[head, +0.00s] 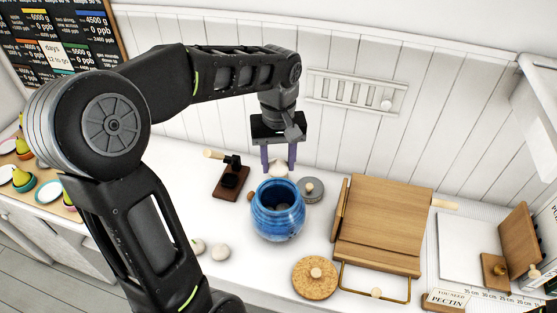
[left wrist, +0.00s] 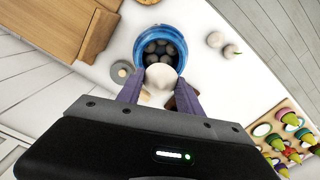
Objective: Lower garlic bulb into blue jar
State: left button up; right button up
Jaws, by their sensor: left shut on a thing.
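The blue jar (head: 278,222) stands open and upright on the white counter. My left gripper (head: 278,165) points down with its purple fingers shut on a whitish garlic bulb (head: 278,170). The bulb is held just above and behind the jar's mouth in the head view. In the left wrist view the bulb (left wrist: 160,75) sits between the fingertips and overlaps the near side of the jar's rim (left wrist: 138,50). Several round bulbs lie inside the jar, looking dark in shadow. Whether the held bulb touches the rim cannot be told. My right gripper is not in view.
Two loose bulbs (head: 220,252) lie left of the jar. A grey lid (head: 311,192) and a cork lid (head: 315,278) lie to its right. A wooden board (head: 385,220) stands farther right, and a dark wooden stand (head: 231,181) behind left. The front counter left of the cork lid is clear.

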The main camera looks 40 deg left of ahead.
aim_at(278, 173)
pick_arm(q)
jog(key=shift+s+a+f, duration=0.1)
notch_tip(278, 173, down, 11)
jog(key=b, duration=0.8)
jog(key=o, duration=1.4)
jog(key=shift+o, duration=0.2)
notch_tip(278, 173, up, 7)
jog(key=p, duration=0.5)
jog(key=shift+r, duration=0.2)
jog(key=shift+f, duration=0.1)
